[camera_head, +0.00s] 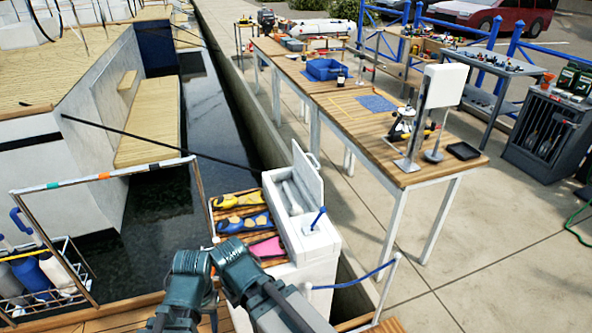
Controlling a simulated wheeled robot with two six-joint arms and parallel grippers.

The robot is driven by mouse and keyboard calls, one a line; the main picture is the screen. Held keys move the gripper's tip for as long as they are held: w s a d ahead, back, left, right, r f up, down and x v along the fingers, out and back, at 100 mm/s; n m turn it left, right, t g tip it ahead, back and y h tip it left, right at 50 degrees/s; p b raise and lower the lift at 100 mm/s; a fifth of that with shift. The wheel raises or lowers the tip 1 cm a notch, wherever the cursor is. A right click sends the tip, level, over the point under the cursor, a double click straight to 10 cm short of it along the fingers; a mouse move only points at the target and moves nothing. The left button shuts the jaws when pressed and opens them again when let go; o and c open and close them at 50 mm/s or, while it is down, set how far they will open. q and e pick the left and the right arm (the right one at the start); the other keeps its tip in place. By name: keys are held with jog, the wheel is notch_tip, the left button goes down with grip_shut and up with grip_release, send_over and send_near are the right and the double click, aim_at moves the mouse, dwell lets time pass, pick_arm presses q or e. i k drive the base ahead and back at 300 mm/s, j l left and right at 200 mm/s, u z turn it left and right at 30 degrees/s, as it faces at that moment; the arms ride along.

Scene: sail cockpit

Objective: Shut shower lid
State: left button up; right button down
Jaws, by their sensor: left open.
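The white shower box (297,238) stands in the middle of the view, beside the wooden rack. Its white lid (308,180) stands raised, tilted up along the box's right side, so the box is open at the top. A white rounded object lies inside, and a short blue rod (318,217) stands at the box's near right corner. My teal left arm rises in front of the box and bends down, with my left gripper (171,321) at the bottom edge. It is open and apart from the lid, though its fingers hardly show. My right gripper is out of view.
The slatted rack (222,199) left of the box holds yellow, blue and pink items. A metal rail frame (110,174) and a bottle basket (38,280) stand left. A blue rope (352,280) crosses near right.

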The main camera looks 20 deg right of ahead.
aim_at(313, 183)
jog(key=l+u, duration=0.15)
jog(key=l, duration=0.25)
jog(key=k+l+u, duration=0.15)
jog(key=l, duration=0.7)
jog(key=k+l, duration=0.15)
jog(key=l, duration=0.35)
jog(key=l+u, duration=0.1)
jog(key=l, duration=0.4)
jog(key=k+l, duration=0.1)
jog(key=l, duration=0.35)
jog(key=k+l, duration=0.1)
jog(key=l, duration=0.4)
jog(key=u, duration=0.05)
